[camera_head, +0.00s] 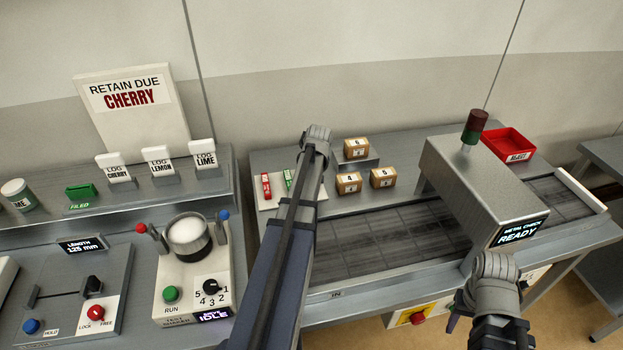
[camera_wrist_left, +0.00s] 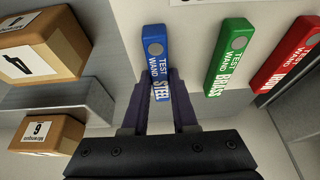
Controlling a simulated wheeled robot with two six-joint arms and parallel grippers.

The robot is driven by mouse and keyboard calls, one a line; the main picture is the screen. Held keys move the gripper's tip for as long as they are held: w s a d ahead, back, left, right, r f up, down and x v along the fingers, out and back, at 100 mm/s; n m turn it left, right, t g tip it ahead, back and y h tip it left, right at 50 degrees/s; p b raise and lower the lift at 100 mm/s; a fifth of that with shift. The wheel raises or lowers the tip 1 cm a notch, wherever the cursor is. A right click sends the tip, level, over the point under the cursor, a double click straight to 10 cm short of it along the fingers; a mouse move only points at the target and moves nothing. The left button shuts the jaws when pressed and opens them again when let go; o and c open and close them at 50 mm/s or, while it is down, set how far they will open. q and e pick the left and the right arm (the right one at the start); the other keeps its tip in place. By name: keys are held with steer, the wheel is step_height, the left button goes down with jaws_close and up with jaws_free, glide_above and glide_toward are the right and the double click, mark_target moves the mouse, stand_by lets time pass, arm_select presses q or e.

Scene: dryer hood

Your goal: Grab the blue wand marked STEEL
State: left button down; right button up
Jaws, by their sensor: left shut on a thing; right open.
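The blue wand marked STEEL (camera_wrist_left: 154,48) shows in the left wrist view, between the purple fingers of my left gripper (camera_wrist_left: 161,90), which is shut on it. In the head view my left arm hides the blue wand and the left fingertips. The green wand marked BRASS (camera_wrist_left: 229,58) and a red wand (camera_wrist_left: 288,55) lie beside it, apart from the fingers. In the head view the red wand (camera_head: 266,186) and green wand (camera_head: 287,179) lie on a white holder (camera_head: 269,204). My right gripper (camera_head: 454,313) is open, low in front of the conveyor.
Several numbered boxes (camera_head: 382,178) stand right of the wands. A metal check hood (camera_head: 480,190) spans the conveyor (camera_head: 375,240), with a red bin (camera_head: 509,145) behind. A test washer (camera_head: 190,280) and log cards (camera_head: 158,160) are at left.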

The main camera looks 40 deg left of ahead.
arm_select(q)
step_height(320, 180, up, 10)
steer(key=p, duration=1)
steer(key=shift+r, duration=0.25)
steer(key=shift+d, duration=0.1)
